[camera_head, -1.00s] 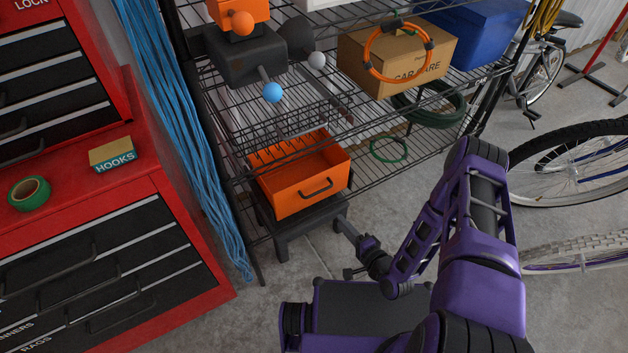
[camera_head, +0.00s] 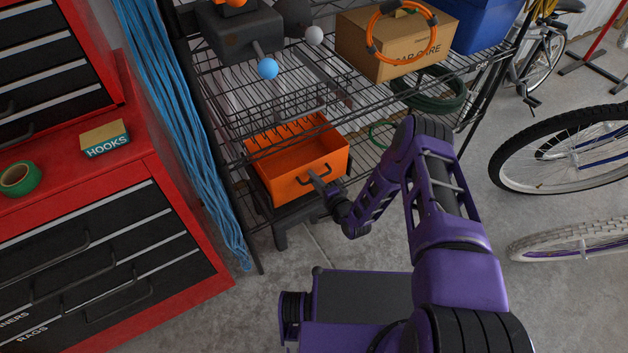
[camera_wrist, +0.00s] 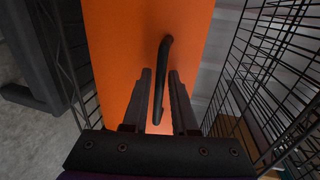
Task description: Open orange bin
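The orange bin (camera_head: 295,162) sits on a black stand under the wire shelf. It is a drawer with an open top, its inside visible, and a black handle (camera_head: 314,177) on its front. My gripper (camera_head: 314,174) is at this handle. In the wrist view, the orange front (camera_wrist: 112,50) fills the middle, and the handle (camera_wrist: 160,75) stands between the two fingers of my gripper (camera_wrist: 160,80). A gap shows on either side of the handle, so the fingers are open around it. The fingertips are close to the orange front.
Wire shelf bars (camera_wrist: 262,75) run close on the right in the wrist view. A red tool chest (camera_head: 160,160) and blue ropes (camera_head: 185,140) stand at left. A cardboard box (camera_head: 365,50) sits on the shelf above. The concrete floor in front is clear.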

